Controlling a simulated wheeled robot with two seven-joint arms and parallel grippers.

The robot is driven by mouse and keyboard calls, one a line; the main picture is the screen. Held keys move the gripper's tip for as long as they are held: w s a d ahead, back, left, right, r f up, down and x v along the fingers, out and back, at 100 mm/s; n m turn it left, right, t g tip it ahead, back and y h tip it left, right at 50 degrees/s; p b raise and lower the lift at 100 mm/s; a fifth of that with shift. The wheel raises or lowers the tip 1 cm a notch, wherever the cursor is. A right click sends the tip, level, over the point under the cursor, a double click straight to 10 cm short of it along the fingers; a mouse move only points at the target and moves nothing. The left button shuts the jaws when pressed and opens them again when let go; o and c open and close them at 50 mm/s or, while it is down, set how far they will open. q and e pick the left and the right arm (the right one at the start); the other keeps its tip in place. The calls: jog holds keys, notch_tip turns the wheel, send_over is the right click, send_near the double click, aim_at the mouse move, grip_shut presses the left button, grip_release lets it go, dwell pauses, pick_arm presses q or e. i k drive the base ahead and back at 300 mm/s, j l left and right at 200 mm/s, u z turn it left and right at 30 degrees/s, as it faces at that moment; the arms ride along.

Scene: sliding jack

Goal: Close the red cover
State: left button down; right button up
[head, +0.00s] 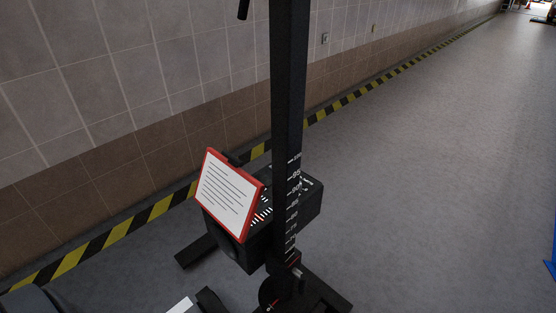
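The red cover (230,194) stands open, tilted up on the left side of a black box (236,248). Its face towards me carries a white sheet with dark lines of text. The box is mounted on a dark upright post (289,100) with a white number scale. Part of the box's top, with white markings, shows between the cover and the post. The post hides some of the box.
A tiled wall (100,80) runs along the left, with yellow-black tape (150,213) at its foot. Dark base parts (315,295) lie on the floor below the post. A white and dark piece (182,305) shows at the bottom edge.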

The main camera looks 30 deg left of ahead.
aim_at(231, 196)
jog(key=j+z, duration=0.1)
jog(key=z, duration=0.25)
jog(key=k+j+z, duration=0.1)
jog(key=z, duration=0.25)
jog(key=k+z, duration=0.1)
jog(key=z, duration=0.25)
jog(key=j+u, duration=0.15)
jog(key=u, duration=0.3)
jog(key=j+u, duration=0.15)
jog(key=u, duration=0.25)
jog(key=j+u, duration=0.1)
jog(key=u, duration=0.35)
